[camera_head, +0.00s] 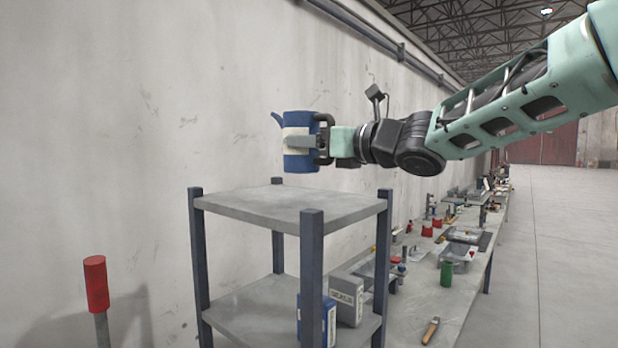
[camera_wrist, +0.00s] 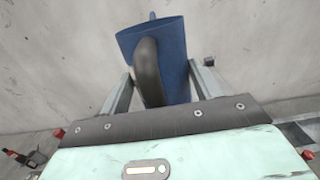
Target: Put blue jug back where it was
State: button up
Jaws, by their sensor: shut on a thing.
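The blue jug (camera_head: 300,160) has a pale label band, a spout at its upper left and a dark handle on its right side. It is held upright in the air above the top shelf of the grey rack, apart from it. My gripper (camera_head: 308,142) is shut on the jug from the right. In the wrist view the jug (camera_wrist: 176,50) shows its blue body, with the dark handle between the two fingers of my gripper (camera_wrist: 155,88). The jug's underside is hidden.
The rack's top shelf (camera_head: 290,207) is bare, with corner posts rising slightly above it. Boxes (camera_head: 346,295) stand on the lower shelf. A long cluttered bench (camera_head: 420,300) runs behind at right. A red-topped post (camera_head: 96,283) stands left. A concrete wall (camera_head: 150,120) is behind the rack.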

aim_at(314, 172)
jog(key=shift+f+p, duration=0.65)
jog(key=shift+f, duration=2.15)
jog(key=o, duration=1.2)
jog(key=shift+f, duration=0.1)
jog(key=shift+o, duration=0.2)
jog(key=b+v, duration=0.6)
jog(key=v, duration=0.6)
jog(key=shift+b, duration=0.4)
jog(key=shift+d, duration=0.1)
